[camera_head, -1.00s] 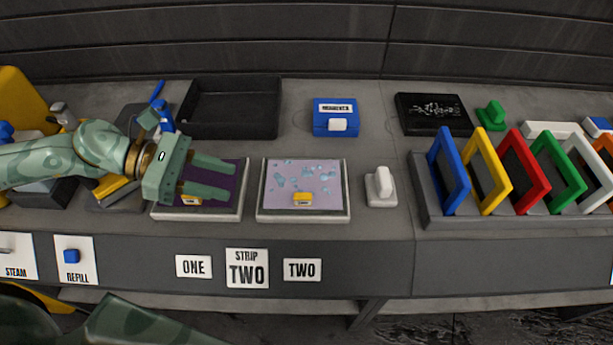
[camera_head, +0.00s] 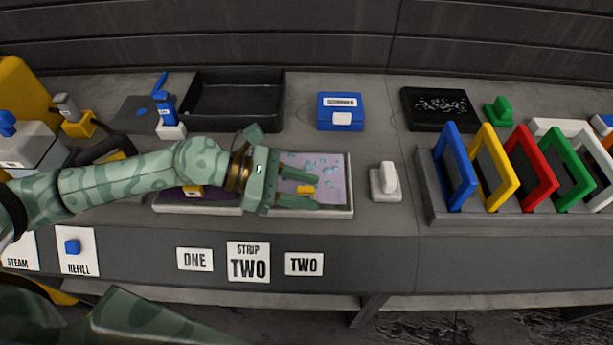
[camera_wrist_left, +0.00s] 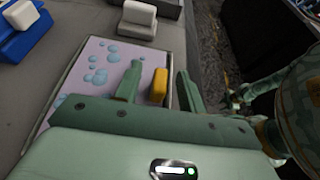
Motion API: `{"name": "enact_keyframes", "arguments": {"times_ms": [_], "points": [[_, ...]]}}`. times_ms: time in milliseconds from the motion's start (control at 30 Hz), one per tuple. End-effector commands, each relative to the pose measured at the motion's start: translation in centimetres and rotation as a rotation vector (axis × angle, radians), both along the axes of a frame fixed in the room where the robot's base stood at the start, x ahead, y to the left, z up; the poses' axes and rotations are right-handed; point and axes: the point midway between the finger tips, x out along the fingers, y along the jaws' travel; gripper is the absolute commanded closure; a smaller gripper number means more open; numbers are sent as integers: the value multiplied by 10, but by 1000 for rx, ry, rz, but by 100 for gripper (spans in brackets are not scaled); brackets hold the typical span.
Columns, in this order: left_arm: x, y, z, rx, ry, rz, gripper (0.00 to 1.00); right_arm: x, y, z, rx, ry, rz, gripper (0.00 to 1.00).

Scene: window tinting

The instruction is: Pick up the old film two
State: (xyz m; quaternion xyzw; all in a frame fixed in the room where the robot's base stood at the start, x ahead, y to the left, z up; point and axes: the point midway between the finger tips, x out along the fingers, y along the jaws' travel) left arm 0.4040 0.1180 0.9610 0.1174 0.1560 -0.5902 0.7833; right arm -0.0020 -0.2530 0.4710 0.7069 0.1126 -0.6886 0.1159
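The old film two (camera_head: 335,172) is a pale lilac sheet with blue bubbles, lying on the right-hand white-framed pane. A yellow tab (camera_head: 306,189) stands near its front edge. My left gripper (camera_head: 315,192) is open over this pane, with one finger behind the tab and one in front. In the left wrist view the yellow tab (camera_wrist_left: 159,86) shows between the spread fingers, with gaps beside it, and the bubbled film (camera_wrist_left: 88,80) lies beyond. Part of the film is hidden under the gripper. An arm of mine at the right of the wrist view has an end too small to read.
A dark purple pane (camera_head: 212,203) lies under my left forearm. A white block (camera_head: 386,181) stands right of the film. A blue box (camera_head: 340,110) and an empty black tray (camera_head: 238,120) are behind. Coloured frames (camera_head: 455,170) stand in a rack at the right.

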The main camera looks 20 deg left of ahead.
Motion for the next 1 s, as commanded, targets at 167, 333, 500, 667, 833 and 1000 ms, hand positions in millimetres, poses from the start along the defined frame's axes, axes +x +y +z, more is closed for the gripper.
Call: {"name": "enact_keyframes", "arguments": {"times_ms": [167, 333, 500, 667, 833, 1000], "points": [[0, 0, 0, 0, 0, 1, 63, 0, 1, 0, 1, 0, -1, 64], [0, 1, 0, 0, 0, 1, 100, 0, 2, 0, 2, 1, -1, 64], [0, 1, 0, 0, 0, 1, 100, 0, 2, 0, 2, 1, -1, 64], [0, 1, 2, 0, -1, 1, 100, 0, 2, 1, 2, 1, -1, 64], [0, 1, 19, 1, -5, 0, 100, 2, 2, 7, 2, -5, -1, 64], [-15, 0, 53, 2, -5, -2, 100, 6, 2, 24, 2, -15, -1, 64]]}}
